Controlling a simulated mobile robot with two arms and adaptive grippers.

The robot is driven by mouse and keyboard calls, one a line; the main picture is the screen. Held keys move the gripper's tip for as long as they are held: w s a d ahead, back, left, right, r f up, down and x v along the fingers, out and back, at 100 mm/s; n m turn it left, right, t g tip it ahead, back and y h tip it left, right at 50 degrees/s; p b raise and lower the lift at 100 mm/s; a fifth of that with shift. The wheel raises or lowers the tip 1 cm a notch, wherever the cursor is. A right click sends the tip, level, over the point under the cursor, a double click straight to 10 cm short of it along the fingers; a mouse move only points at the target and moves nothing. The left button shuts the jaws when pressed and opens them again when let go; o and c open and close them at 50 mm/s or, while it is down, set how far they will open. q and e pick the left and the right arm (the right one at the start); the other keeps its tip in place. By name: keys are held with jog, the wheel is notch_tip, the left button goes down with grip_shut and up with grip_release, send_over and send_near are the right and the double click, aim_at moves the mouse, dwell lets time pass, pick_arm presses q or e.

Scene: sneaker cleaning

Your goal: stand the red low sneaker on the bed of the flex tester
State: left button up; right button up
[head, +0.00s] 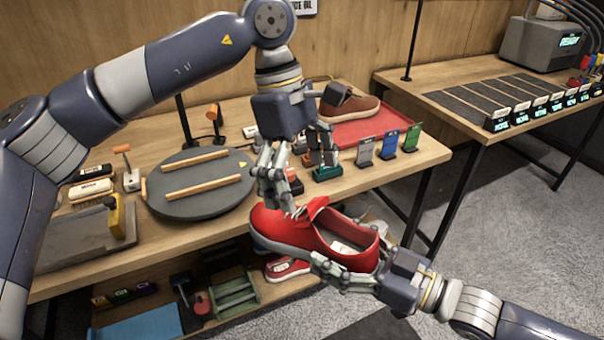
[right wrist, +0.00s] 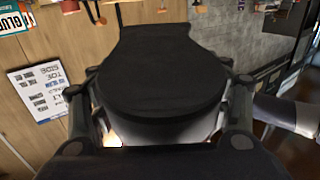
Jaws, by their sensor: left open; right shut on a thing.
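The red low sneaker (head: 285,229) is in the air in front of the table's front edge, toe to the left, its opening facing up. My right gripper (head: 352,262) is shut on it near its heel end; the far finger is mostly hidden. In the right wrist view a dark shape fills the space between the fingers (right wrist: 160,115); I cannot tell which part it is. My left gripper (head: 298,183) is open, pointing down just above the sneaker's toe; I cannot tell if it touches. A grey plate with a yellow block (head: 122,218) may be the flex tester, but this is unclear.
A round grey disc (head: 205,205) with two wooden bars lies on the table. A brown shoe (head: 350,101) is on a red tray (head: 375,132) behind. Several small coloured stands (head: 388,143) line the right side. Another red shoe (head: 287,268) sits on the lower shelf.

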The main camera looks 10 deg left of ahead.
aim_at(310, 230)
pick_arm(q)
jog(key=shift+m+t+y, duration=0.4)
jog(key=shift+y, duration=0.1)
jog(key=f, duration=0.7)
jog(key=d+f, duration=0.1)
jog(key=f, duration=0.3)
jog(key=shift+s+d+f, duration=0.1)
jog(key=shift+s+f, duration=0.1)
jog(key=shift+c, duration=0.2)
jog(key=c, duration=1.4)
pick_arm(e)
jog(key=shift+r, duration=0.1)
pick_arm(q)
jog(key=shift+c, duration=1)
pick_arm(e)
jog(key=o, duration=1.8)
